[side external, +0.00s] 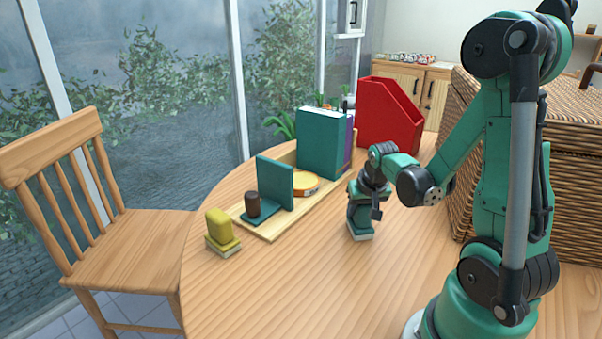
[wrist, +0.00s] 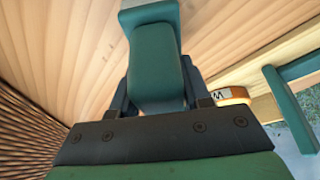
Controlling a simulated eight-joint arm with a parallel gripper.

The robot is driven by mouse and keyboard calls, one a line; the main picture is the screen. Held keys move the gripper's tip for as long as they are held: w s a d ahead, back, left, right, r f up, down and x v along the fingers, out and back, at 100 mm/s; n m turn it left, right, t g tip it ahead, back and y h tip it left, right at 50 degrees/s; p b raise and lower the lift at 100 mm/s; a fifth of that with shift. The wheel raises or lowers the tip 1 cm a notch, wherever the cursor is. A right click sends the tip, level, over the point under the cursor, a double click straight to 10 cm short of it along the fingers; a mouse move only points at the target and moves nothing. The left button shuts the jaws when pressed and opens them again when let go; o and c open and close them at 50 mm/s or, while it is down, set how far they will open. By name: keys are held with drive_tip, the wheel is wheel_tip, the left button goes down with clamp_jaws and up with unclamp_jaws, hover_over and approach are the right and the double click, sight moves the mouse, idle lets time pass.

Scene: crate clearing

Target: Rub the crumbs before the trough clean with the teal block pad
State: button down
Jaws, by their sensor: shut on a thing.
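The teal block pad (side external: 360,222) has a teal grip and a pale base. It stands upright at the table's middle, to the right of the wooden trough (side external: 268,236), its base at or just above the tabletop. My gripper (side external: 364,200) is shut on its grip from above. In the wrist view the teal block pad (wrist: 152,55) sits between the fingers of my gripper (wrist: 156,100), its pale base pointing to the top of the picture. I cannot make out any crumbs in either view.
The trough holds a teal bookend (side external: 275,182), a brown cylinder (side external: 252,204), an orange round tin (side external: 305,183) and books (side external: 320,145). A yellow block pad (side external: 221,230) stands at its left. A red file holder (side external: 388,115) stands behind; wicker baskets (side external: 572,190) at right. The front tabletop is clear.

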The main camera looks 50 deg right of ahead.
drive_tip(key=shift+d+r, duration=0.1)
drive_tip(key=shift+d, duration=0.75)
drive_tip(key=shift+a, duration=0.1)
drive_tip(key=shift+a, duration=0.8)
drive_tip(key=shift+d, duration=0.9)
drive_tip(key=shift+a, duration=0.1)
